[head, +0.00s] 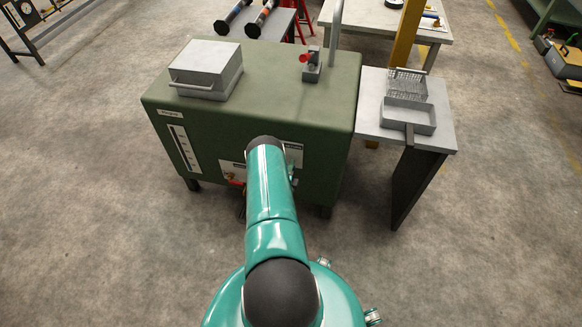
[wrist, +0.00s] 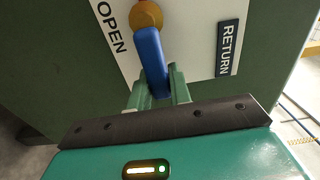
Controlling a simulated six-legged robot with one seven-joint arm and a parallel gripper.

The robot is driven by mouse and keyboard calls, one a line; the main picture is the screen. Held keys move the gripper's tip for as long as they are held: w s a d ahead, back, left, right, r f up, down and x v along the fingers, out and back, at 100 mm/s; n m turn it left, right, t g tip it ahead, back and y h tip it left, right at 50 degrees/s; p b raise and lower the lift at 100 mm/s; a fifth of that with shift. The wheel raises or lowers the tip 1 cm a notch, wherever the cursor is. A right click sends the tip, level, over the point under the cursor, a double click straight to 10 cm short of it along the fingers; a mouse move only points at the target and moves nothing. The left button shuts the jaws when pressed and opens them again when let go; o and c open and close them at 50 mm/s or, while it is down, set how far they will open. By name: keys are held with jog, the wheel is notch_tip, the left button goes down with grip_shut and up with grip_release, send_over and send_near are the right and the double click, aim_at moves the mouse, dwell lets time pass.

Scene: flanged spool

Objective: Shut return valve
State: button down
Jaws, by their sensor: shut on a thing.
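The return valve's blue lever (wrist: 151,55) hangs down from a brass pivot (wrist: 146,14) in the wrist view, tilted slightly. It sits on a white plate (wrist: 190,40) marked OPEN at left, beside a dark RETURN label (wrist: 227,48). My gripper (wrist: 158,88) has its green fingers on both sides of the lever's lower end and is shut on it. In the head view my arm hides the blue lever and the gripper. A red lever (head: 237,183) of another valve shows left of my arm, low on the green tank (head: 285,85).
A grey lidded box (head: 207,68) and a small red-handled fitting (head: 309,62) stand on the tank. A side table (head: 437,135) at right holds a wire basket (head: 406,84) and a grey tray (head: 409,118).

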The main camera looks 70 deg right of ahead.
jog(key=shift+f, duration=0.15)
dwell(0.3)
jog(key=c, duration=1.3)
grip_release()
jog(key=shift+a, duration=0.15)
jog(key=a, duration=0.4)
jog(key=s+a, duration=0.1)
jog(key=a, duration=0.4)
jog(key=s+a, duration=0.1)
jog(key=a, duration=0.3)
jog(key=shift+a, duration=0.2)
